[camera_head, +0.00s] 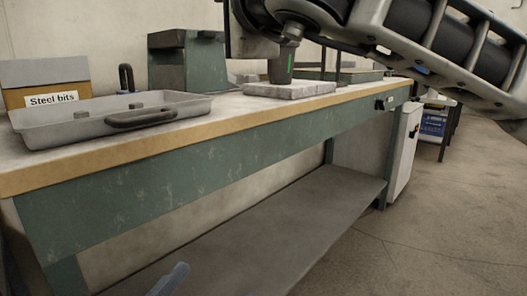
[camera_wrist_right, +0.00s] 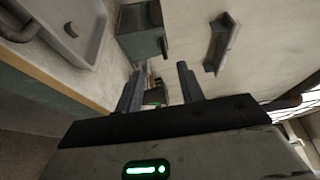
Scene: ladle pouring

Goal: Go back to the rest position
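My right arm reaches in from the upper right of the head view, over the workbench. In the right wrist view my right gripper (camera_wrist_right: 157,78) shows two dark fingers standing apart. A small dark part with a green spot (camera_wrist_right: 154,98) shows between them; I cannot tell what it is, and I see nothing clamped. In the head view the right fingers are not clear behind the arm. A grey-blue piece at the bottom edge (camera_head: 171,280) may be part of my left gripper; its opening cannot be made out. No ladle is clearly recognisable.
The workbench (camera_head: 180,145) holds a grey tray (camera_head: 60,128), a "Steel bits" box (camera_head: 45,82), a green metal box (camera_head: 188,62) and a stone slab (camera_head: 290,89). A dark cup-like part (camera_head: 282,66) shows above the slab. The floor (camera_head: 440,220) at right is clear.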

